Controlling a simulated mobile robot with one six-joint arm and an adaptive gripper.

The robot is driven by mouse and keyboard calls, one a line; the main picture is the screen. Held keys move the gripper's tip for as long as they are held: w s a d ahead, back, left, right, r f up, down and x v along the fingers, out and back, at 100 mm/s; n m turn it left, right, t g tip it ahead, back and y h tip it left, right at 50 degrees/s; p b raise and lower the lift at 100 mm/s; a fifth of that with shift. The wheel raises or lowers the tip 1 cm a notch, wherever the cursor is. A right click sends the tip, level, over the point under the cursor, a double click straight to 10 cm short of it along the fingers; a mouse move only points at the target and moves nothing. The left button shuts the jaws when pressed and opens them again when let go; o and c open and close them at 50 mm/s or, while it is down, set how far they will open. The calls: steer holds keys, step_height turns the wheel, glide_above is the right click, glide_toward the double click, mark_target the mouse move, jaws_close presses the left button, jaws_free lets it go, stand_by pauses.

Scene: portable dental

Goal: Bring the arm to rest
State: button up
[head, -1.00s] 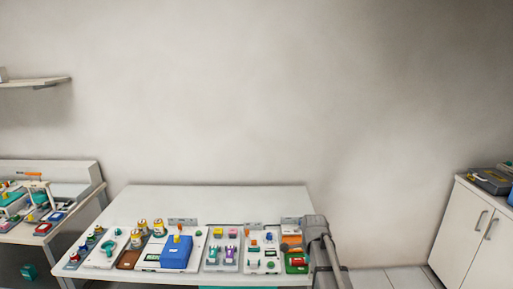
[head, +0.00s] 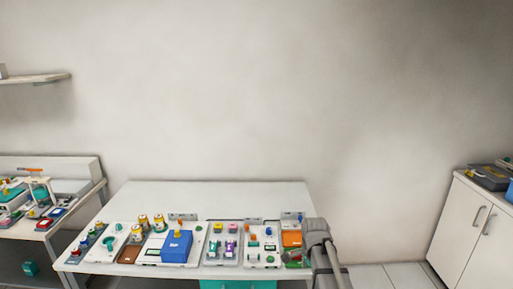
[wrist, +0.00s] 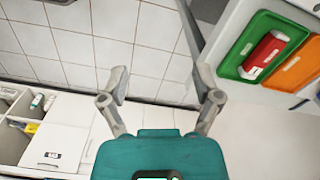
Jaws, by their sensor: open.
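My arm (head: 323,252) shows in the head view at the right front corner of the white table (head: 220,192). Its gripper cannot be made out there. In the wrist view my gripper (wrist: 161,88) has its two grey fingers spread wide with nothing between them. Tiled floor shows beyond the fingers. The table edge is to their right, with a green tray (wrist: 250,72) holding a red item (wrist: 264,52), and an orange tray (wrist: 298,66) beside it. The fingers appear apart from these.
The table's front half is crowded with panels and a blue box (head: 177,246); its rear strip is clear. A side table (head: 40,232) stands left and a white cabinet (head: 465,232) right. Bare floor (head: 385,276) lies between table and cabinet. White units (wrist: 60,145) show in the wrist view.

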steer(key=s+f+n+b, duration=0.1)
steer(key=s+n, duration=1.2)
steer(key=n, duration=0.1)
steer(key=shift+a+f, duration=0.2)
steer(key=shift+a, duration=0.2)
stand_by(0.7)
